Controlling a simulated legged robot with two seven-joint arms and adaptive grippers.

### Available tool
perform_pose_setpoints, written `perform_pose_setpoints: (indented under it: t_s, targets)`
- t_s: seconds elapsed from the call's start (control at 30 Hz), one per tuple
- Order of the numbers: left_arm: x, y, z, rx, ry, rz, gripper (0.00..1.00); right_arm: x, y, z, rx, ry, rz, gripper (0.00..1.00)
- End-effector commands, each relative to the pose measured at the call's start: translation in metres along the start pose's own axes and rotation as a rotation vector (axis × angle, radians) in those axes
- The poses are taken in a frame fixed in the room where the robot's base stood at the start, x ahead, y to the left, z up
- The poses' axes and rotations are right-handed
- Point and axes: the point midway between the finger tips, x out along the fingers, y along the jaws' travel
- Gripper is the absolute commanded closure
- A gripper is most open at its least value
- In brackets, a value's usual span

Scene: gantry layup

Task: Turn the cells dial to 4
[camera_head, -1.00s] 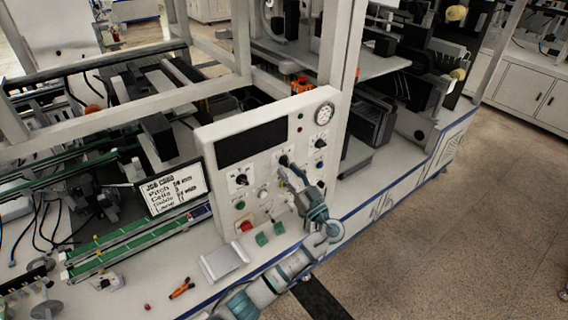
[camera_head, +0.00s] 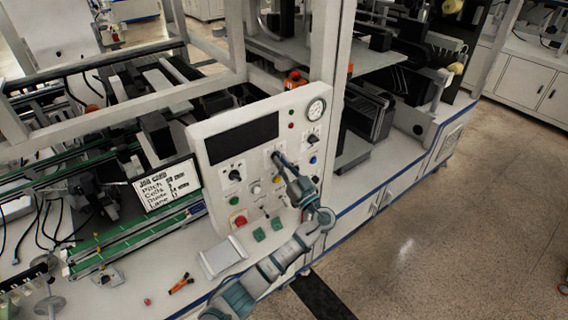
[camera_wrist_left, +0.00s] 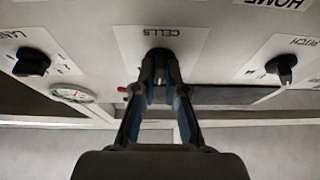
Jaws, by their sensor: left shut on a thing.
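The cells dial (camera_wrist_left: 158,56) is a black knob under the label CELLS in the left wrist view, where the picture is upside down. In the head view the cells dial (camera_head: 276,155) sits on the upper middle of the white control panel (camera_head: 205,150). My left gripper (camera_head: 279,160) is at the panel front, and in the wrist view its two fingers (camera_wrist_left: 159,75) are closed on the dial from both sides. The fingers cover much of the dial, so its setting cannot be read. My right gripper is not in view.
The pitch dial (camera_wrist_left: 282,68) and the lane dial (camera_wrist_left: 32,63) flank the cells dial. The panel also has a dark screen (camera_head: 240,138), a gauge (camera_head: 316,109) and a red button (camera_head: 240,220). A job card (camera_head: 167,186) stands to the left.

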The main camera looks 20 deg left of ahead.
Motion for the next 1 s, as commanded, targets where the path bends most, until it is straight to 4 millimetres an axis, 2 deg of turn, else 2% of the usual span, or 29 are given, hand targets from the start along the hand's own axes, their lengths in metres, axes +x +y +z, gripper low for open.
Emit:
perform_pose_setpoints:
  t_s: [0.27,0.57,1.0]
  targets:
    - [-0.004,0.002,0.0,0.079,0.001,0.043,1.0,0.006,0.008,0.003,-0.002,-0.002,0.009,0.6]
    - [-0.004,0.001,-0.001,0.294,0.002,0.133,1.0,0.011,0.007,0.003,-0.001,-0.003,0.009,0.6]
    - [-0.003,0.0,-0.004,0.605,0.004,0.263,1.0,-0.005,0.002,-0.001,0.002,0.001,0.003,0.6]
